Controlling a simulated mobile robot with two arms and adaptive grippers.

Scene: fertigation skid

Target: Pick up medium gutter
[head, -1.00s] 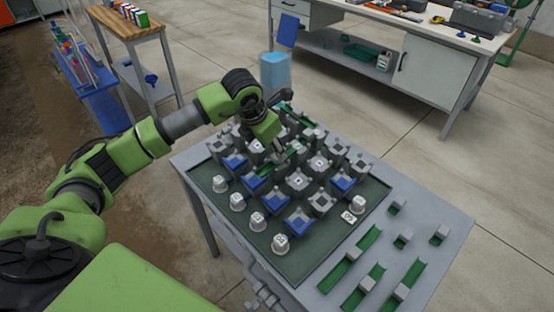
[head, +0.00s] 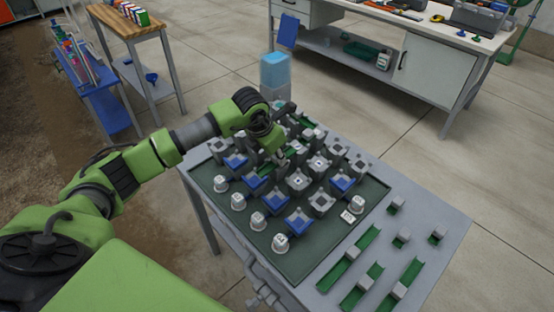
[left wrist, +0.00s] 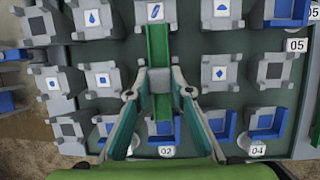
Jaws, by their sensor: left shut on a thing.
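My left gripper (left wrist: 161,78) is shut on the grey block in the middle of a green gutter (left wrist: 158,45). In the left wrist view the gutter runs up the picture between the fingers, over the rows of grey blocks, with its far end by a block bearing a blue symbol (left wrist: 155,13). In the head view my left gripper (head: 279,158) is among the blocks on the dark green board (head: 340,235), and the arm partly hides the gutter. I cannot tell whether the gutter touches the blocks. My right gripper is not in view.
Several loose green gutters of different lengths, such as a long one (head: 402,285) and a short one (head: 397,206), lie on the grey table's right side (head: 440,210). White numbered caps (head: 281,243) line the board's front left. A workbench (head: 400,50) stands behind.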

